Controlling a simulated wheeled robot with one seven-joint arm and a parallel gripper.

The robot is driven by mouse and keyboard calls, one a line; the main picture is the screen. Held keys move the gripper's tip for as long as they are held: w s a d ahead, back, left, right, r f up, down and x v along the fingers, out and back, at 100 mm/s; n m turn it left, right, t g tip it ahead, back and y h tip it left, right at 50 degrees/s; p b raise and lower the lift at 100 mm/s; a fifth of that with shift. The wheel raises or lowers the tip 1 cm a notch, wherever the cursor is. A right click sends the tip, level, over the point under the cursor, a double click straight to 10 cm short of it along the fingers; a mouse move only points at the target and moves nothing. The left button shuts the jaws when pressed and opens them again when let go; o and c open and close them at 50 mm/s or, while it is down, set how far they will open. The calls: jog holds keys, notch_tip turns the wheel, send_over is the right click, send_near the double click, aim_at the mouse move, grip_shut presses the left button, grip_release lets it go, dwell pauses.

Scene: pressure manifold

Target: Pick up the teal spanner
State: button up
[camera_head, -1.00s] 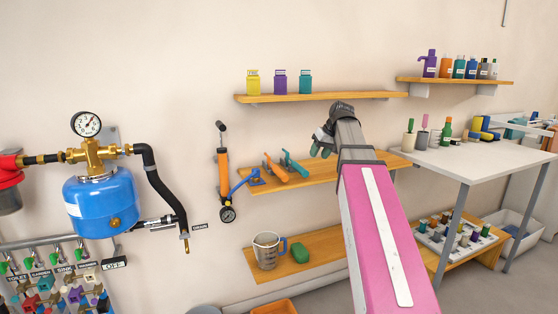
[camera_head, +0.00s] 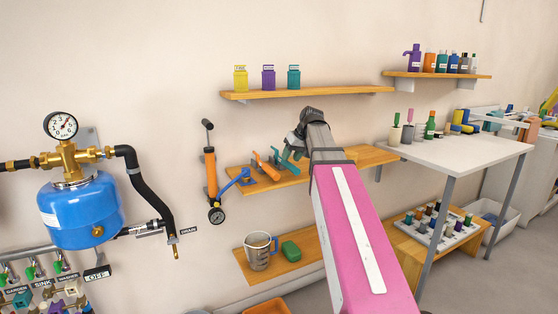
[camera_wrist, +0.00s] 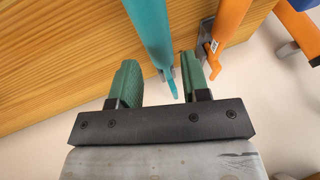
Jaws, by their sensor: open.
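The teal spanner (camera_head: 290,160) rests on the middle wooden shelf, at the right end of a row of tools. In the wrist view its teal handle (camera_wrist: 151,32) runs down from the top edge, and its lower end reaches into the space between my green fingertips. My gripper (camera_wrist: 158,80) is open, with one finger on each side of that end. The right finger is close to the orange tool (camera_wrist: 232,30). In the head view my gripper (camera_head: 293,142) is at the spanner, and my arm hides part of the shelf behind it.
An orange tool (camera_head: 267,166) and a blue tool (camera_head: 238,178) are left of the spanner on the middle shelf (camera_head: 370,157). An upright orange pump (camera_head: 210,172) stands farther left. The upper shelf (camera_head: 330,91) holds yellow, purple and teal canisters. A jug (camera_head: 259,252) stands on the lower shelf.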

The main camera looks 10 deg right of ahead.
aim_at(287, 163)
jog(key=shift+x, duration=2.4)
grip_shut()
jog(key=shift+r, duration=0.15)
jog(key=shift+r, duration=0.55)
notch_tip(287, 163, up, 3)
jog(key=shift+s+a+r, duration=0.1)
jog(key=shift+s+a, duration=0.05)
jog(key=s+a+r, duration=0.6)
jog(key=a, duration=0.3)
jog(key=shift+s+r, duration=0.25)
jog(key=shift+s, duration=0.05)
